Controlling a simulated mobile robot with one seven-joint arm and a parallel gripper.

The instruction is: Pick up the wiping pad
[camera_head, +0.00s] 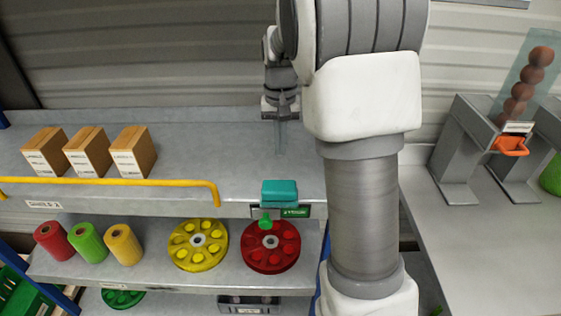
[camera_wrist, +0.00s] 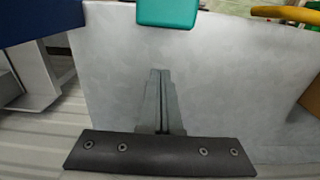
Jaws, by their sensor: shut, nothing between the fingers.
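A teal block (camera_head: 280,190), which looks like the wiping pad, sits at the front edge of the upper grey shelf, above a small green-and-black label. It also shows at the top of the wrist view (camera_wrist: 167,12), cut off by the frame edge. My gripper (camera_head: 280,148) is over the back part of the shelf, behind the pad and pointing down. In the wrist view its fingers (camera_wrist: 159,74) are together with nothing between them. A gap of bare shelf separates the fingertips from the pad. The fingertips' height above the shelf is hard to tell.
Several boxes (camera_head: 85,153) stand at the shelf's left. A yellow rail (camera_head: 110,182) runs along the left front edge. Coloured rolls (camera_head: 88,243) and yellow and red wheels (camera_head: 270,246) sit on the lower shelf. The upper shelf (camera_head: 215,150) is clear between boxes and gripper.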

